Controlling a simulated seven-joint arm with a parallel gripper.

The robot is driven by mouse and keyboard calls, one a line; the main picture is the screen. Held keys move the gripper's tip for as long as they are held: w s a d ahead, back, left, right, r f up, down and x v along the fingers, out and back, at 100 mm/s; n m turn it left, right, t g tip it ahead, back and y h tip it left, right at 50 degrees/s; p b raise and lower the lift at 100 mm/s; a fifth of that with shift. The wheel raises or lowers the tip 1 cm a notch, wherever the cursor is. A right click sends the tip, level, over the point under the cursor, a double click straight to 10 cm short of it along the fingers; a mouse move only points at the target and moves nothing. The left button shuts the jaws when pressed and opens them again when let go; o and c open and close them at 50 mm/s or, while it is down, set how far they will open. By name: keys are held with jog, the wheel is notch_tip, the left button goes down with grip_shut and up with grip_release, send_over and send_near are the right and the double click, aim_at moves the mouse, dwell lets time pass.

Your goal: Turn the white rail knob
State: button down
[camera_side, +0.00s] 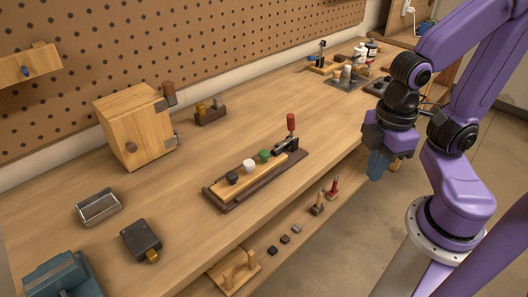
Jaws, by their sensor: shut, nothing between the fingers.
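The white knob (249,165) sits on a light wooden rail (227,185) between a black knob (232,177) at its left and a green knob (264,156) at its right. The rail lies on a dark base (216,202) on the workbench. A clamp with a red handle (290,122) stands at the rail's right end. My gripper (376,172) is shut and empty. It points down to the right of the rail, near the bench's front edge, well apart from the white knob.
A wooden box (135,125) stands behind the rail to the left, with a small block holding pegs (210,112) beside it. A metal tray (98,206) and a dark block (140,240) lie at the left. Bottles (360,52) stand at the far right. Bare bench surrounds the rail.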

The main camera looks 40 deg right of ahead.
jog(key=c, duration=1)
grip_release()
jog(key=shift+w+a, duration=0.15)
jog(key=shift+w, duration=0.05)
jog(key=shift+o, duration=1)
jog(key=w+a+r, duration=0.1)
jog(key=w+a, duration=0.2)
jog(key=w, duration=0.4)
jog(key=w+a+r+n, duration=0.1)
jog(key=w+a+r, duration=0.1)
jog(key=w, duration=0.5)
jog(key=shift+a+n, duration=0.3)
jog(key=shift+a, duration=0.25)
jog(key=r+n, duration=0.1)
jog(key=n, duration=0.1)
send_over(249, 162)
notch_tip(249, 162, down, 17)
jog(key=shift+f, duration=0.1)
